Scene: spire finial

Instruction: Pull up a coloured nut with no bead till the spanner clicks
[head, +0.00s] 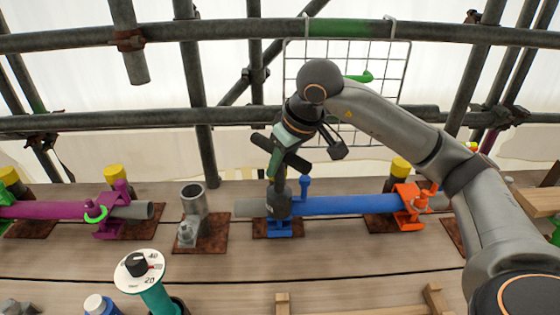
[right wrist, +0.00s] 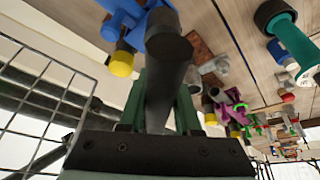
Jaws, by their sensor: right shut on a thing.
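My right gripper (head: 281,153) comes down from above and is shut on a dark spanner (head: 277,184). The spanner stands nearly upright, its dark socket end (head: 279,203) low at the blue coupler (head: 279,229). In the right wrist view the spanner's dark shaft (right wrist: 166,85) runs between the green fingers towards the blue coupler (right wrist: 122,14). The nut under the socket is hidden, and I cannot tell whether the socket is seated on it. No bead shows at the blue coupler. The purple coupler (head: 112,226) carries a green ring (head: 95,213). The orange coupler (head: 409,196) shows some green.
A grey coupler (head: 194,214) stands left of the blue one. A white dial (head: 139,271) on a teal stem stands at the front. A wire grid (head: 375,90) and scaffold tubes (head: 200,43) are behind the arm. Bare planks (head: 340,262) lie in front.

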